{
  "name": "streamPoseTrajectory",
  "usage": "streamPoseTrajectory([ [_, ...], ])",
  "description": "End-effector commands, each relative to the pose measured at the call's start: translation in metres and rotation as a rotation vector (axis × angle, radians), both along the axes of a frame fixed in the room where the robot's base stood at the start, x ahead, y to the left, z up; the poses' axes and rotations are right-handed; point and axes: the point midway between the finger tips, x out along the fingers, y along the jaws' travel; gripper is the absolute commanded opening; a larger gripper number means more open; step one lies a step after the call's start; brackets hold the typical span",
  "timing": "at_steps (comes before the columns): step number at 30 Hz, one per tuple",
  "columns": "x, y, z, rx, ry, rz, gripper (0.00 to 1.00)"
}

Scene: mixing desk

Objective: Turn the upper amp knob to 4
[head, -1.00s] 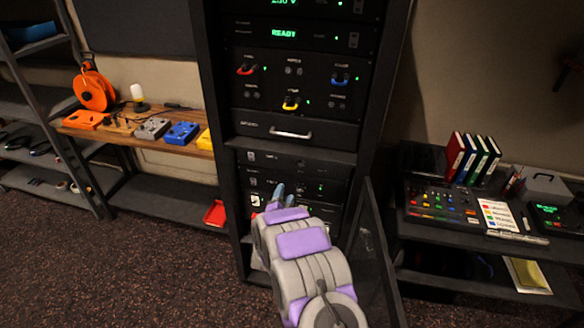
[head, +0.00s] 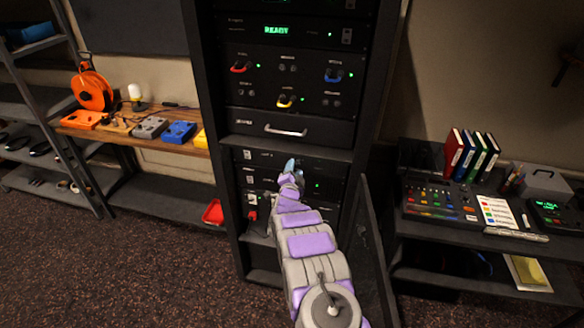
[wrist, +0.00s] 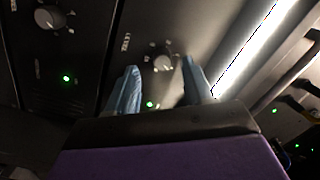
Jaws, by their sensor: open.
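The amps sit in the lower bay of the black rack; the upper amp (head: 255,156) is just under the drawer, with the lower amp (head: 251,180) beneath it. My gripper (head: 291,165) is in front of the upper amp in the head view and hides part of its face. In the wrist view, turned sideways, my open gripper (wrist: 160,68) has one blue finger on each side of the upper amp's round knob (wrist: 164,61). I cannot tell whether they touch it. The lower amp's knob (wrist: 48,17) is further left. The dial numbers are too small to read.
Above the bay are a drawer with a silver handle (head: 286,131) and a panel with coloured plugs (head: 286,101). An open dark door (head: 368,255) stands right of my arm. A desk with a mixer (head: 440,200) is at right, a bench (head: 150,140) at left.

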Motion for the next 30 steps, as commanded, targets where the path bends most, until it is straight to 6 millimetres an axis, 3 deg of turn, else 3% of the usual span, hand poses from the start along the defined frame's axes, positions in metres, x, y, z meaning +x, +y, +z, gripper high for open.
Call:
streamPoseTrajectory([
  [12,0.025,0.018,-0.003,-0.019,-0.002,0.001,0.52],
  [23,0.028,-0.001,0.000,-0.002,-0.002,-0.001,0.52],
  [30,0.028,0.007,-0.001,-0.010,-0.002,-0.001,0.31],
])
